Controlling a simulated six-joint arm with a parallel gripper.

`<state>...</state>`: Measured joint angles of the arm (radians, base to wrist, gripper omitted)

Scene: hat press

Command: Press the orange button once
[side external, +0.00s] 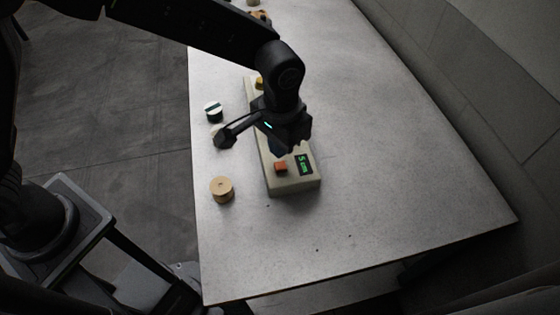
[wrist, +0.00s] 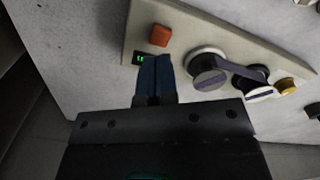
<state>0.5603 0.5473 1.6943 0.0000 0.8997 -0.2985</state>
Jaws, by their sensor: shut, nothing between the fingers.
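The orange button (side external: 281,167) is a small square block on the near end of a long beige press base (side external: 295,187) in the side view. Beside it a dark display (side external: 304,164) shows green characters. In the wrist view the orange button (wrist: 160,35) is just beyond the blue fingertips, with a visible gap in the picture. My gripper (side external: 277,150) hangs over the base next to the button, shut and empty. Its closed fingers (wrist: 153,60) point toward the button and the display (wrist: 143,57). Contact with the button does not show.
A wooden cylinder (side external: 222,189) and a dark-and-white round piece (side external: 213,112) stand on the table left of the base. The wrist view shows a white round part (wrist: 207,68) with a dark arm and a gold knob (wrist: 287,86). The table's right side is clear.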

